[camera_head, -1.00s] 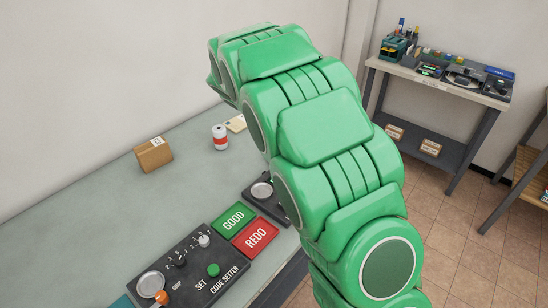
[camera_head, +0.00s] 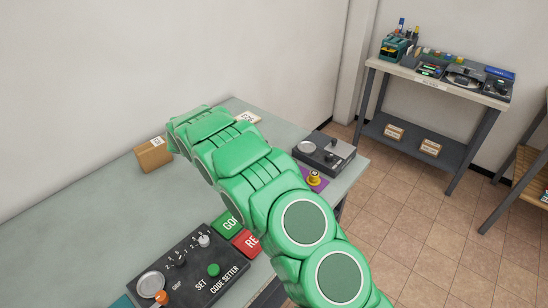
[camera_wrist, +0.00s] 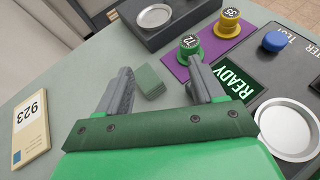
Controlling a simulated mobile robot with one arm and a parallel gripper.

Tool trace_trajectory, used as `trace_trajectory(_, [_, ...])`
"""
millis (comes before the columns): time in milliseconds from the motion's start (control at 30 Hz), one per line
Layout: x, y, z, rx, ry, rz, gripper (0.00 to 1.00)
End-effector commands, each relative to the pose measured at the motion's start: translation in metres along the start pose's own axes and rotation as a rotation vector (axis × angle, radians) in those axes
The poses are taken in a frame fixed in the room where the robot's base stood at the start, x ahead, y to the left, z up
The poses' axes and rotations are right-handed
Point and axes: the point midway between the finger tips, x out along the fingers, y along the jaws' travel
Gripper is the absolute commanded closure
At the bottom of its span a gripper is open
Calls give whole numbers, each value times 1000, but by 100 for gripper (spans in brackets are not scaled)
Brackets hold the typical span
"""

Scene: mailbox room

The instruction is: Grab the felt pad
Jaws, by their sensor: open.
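The felt pad (camera_wrist: 150,82) appears to be the small dark green square piece lying on the grey-green table, seen in the wrist view. It looks like several thin layers with a slightly fanned edge. My gripper (camera_wrist: 160,72) is open, its two grey fingers apart, with the pad in the gap between them in the picture. I see no contact, and the height above the pad is hard to tell. In the head view my green arm hides the gripper and the pad.
Close to the right finger are a purple mat (camera_wrist: 174,70) with a green weight (camera_wrist: 190,48) and a yellow weight (camera_wrist: 228,24), and a READY panel (camera_wrist: 232,78). A 923 card (camera_wrist: 30,128) lies left. A cardboard box (camera_head: 154,154) and code setter (camera_head: 190,272) stand on the table.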

Motion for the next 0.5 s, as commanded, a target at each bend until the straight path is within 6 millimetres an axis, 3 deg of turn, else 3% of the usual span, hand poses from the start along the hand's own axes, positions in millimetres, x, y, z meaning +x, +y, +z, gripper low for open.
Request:
trace_trajectory(33, [-2, 5, -14, -23, -7, 15, 32])
trace_trajectory(200, [-11, 20, -41, -80, -29, 60, 32])
trace_trajectory(500, [-7, 26, -53, -110, -42, 79, 32])
